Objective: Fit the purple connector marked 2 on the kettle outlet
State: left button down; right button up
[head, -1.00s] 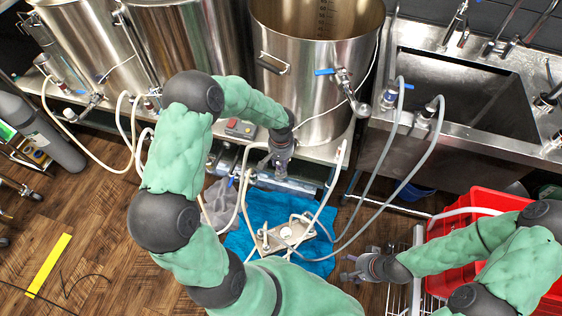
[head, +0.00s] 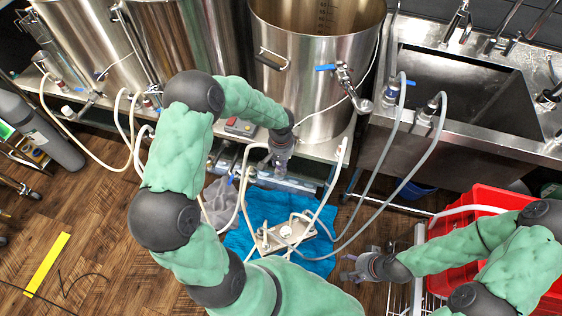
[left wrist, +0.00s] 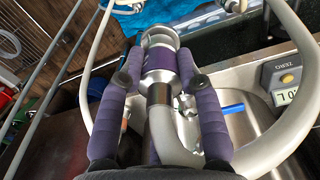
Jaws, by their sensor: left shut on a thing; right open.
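My left gripper (head: 281,163) is in front of the low shelf under the kettle bench. In the left wrist view its two purple fingers (left wrist: 160,68) are shut around a silver hose connector with a purple band (left wrist: 159,57). A pale hose (left wrist: 168,135) runs from it back between the fingers. No number is readable on it. The large steel kettle (head: 312,65) has a blue-handled valve and outlet (head: 346,80), above and right of my left gripper and apart from it. My right gripper (head: 350,268) is open and empty at the lower right.
A pump plate (head: 285,236) with hoses lies on a blue cloth (head: 255,210) on the floor. More hoses hang from the sink (head: 460,90) edge. A red crate (head: 470,200) is by my right arm. A control box (head: 240,127) sits on the bench.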

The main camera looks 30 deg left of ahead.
pick_arm(q)
jog(key=shift+f, duration=0.3)
jog(key=c, duration=0.8)
grip_release()
jog(key=shift+o, duration=0.2)
notch_tip(320, 180, up, 12)
